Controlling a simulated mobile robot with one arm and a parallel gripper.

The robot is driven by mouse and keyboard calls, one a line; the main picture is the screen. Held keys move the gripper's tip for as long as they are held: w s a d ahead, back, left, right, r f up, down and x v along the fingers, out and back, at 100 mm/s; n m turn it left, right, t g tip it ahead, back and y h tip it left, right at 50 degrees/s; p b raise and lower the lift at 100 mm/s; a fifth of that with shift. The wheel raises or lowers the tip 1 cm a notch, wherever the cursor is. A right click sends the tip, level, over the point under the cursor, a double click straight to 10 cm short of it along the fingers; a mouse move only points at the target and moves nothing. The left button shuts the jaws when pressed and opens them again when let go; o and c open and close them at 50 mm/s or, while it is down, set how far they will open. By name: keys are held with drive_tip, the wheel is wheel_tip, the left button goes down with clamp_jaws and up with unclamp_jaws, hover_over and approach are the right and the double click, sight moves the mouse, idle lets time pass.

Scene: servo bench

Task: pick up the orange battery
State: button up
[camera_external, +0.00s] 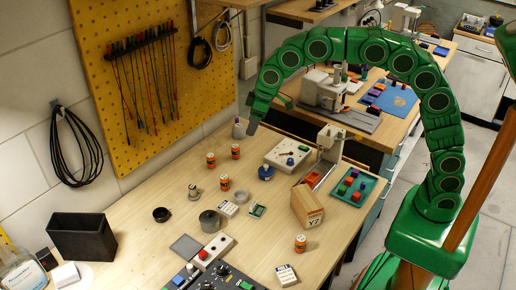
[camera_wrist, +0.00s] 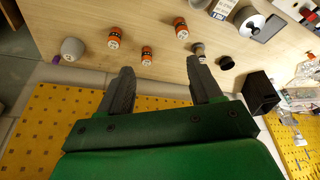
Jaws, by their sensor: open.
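Several orange cylinders with white bands stand upright on the wooden bench, like batteries; I cannot tell which one is meant. In the external view two stand at the back (camera_external: 211,160) (camera_external: 235,151), one in the middle (camera_external: 224,182) and one near the front edge (camera_external: 300,243). Three orange cylinders show in the wrist view (camera_wrist: 114,37) (camera_wrist: 147,55) (camera_wrist: 181,28), beyond my fingertips. My gripper (camera_wrist: 160,66) is open and empty, with bare bench between its fingers. In the external view my gripper (camera_external: 252,127) hangs above the bench's back edge, beside the pegboard.
A grey rounded object (camera_external: 239,130) stands close to my gripper. A metal fitting (camera_wrist: 200,50) is near the right finger. A black bin (camera_external: 82,237), wooden block (camera_external: 307,205) and teal tray (camera_external: 357,187) stand on the bench. The yellow pegboard (camera_external: 160,75) rises behind.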

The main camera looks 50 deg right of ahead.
drive_tip(key=n, duration=0.1)
hover_over(224, 177)
drive_tip(key=s+d, duration=0.1)
drive_tip(key=s, duration=0.1)
drive_tip(key=f, duration=0.2)
drive_tip(key=shift+t+y, duration=0.3)
drive_tip(key=shift+y, duration=0.1)
drive_tip(key=f, duration=1.3)
drive_tip(key=shift+s+d+f, duration=0.15)
drive_tip(key=shift+d+f, duration=0.05)
drive_tip(key=shift+w+x, duration=0.15)
drive_tip(key=shift+x, duration=1.8)
drive_tip(key=shift+w+x, duration=0.1)
drive_tip(key=shift+x, duration=1.85)
drive_tip(key=shift+r, duration=0.1)
drive_tip(key=c, duration=1.1)
